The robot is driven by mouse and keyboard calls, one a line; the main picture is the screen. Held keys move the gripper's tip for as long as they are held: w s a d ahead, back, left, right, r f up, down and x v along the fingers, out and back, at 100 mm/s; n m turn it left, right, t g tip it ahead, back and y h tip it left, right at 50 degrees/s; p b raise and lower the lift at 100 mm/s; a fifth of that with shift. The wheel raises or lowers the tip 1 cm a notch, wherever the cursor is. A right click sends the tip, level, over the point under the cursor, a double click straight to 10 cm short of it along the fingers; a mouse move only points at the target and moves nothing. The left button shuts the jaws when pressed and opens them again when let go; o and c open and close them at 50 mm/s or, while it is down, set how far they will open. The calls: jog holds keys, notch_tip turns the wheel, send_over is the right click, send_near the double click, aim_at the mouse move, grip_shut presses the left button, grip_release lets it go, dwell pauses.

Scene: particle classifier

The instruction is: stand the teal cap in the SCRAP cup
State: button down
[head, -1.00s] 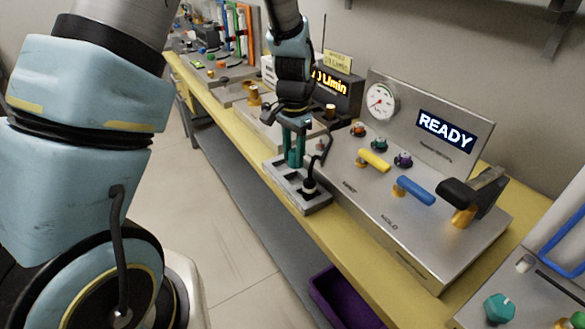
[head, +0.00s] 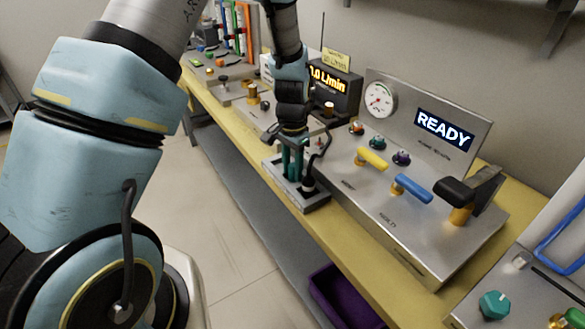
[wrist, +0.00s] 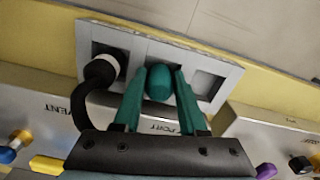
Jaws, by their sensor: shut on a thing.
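My gripper (wrist: 159,88) has teal fingers shut on the sides of the teal cap (wrist: 160,83), which looks rounded from above. In the head view my gripper (head: 293,172) points down over the grey tray with square pockets (head: 316,206). In the wrist view the cap lies over the middle pocket of the tray (wrist: 232,86) and covers much of it. I cannot tell how deep the cap sits. No SCRAP lettering is readable, so which pocket is the SCRAP cup cannot be told.
A black plug with a white collar (wrist: 102,68) and a bent black hose stands in the tray's left pocket in the wrist view. The right pocket (wrist: 207,86) is empty. A metal panel with yellow and blue handles (head: 415,190) stands beside the tray. A purple bin (head: 340,297) sits below.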

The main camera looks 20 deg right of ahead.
aim_at(293, 165)
jog(key=shift+s+a+f, duration=0.1)
jog(key=shift+f, duration=0.3)
jog(key=c, duration=0.7)
grip_release()
jog(key=shift+f, duration=0.1)
jog(key=shift+o, duration=1.3)
jog(key=shift+r, duration=0.4)
jog(key=shift+r+p, duration=0.3)
notch_tip(293, 165, up, 12)
jog(key=b, duration=0.3)
jog(key=s+a+n+t, duration=0.1)
jog(key=s+a+n, duration=0.2)
jog(key=a+n, duration=0.9)
jog(key=a, duration=1.7)
jog(key=shift+s+a+r+t, duration=0.3)
jog(key=shift+s, duration=0.05)
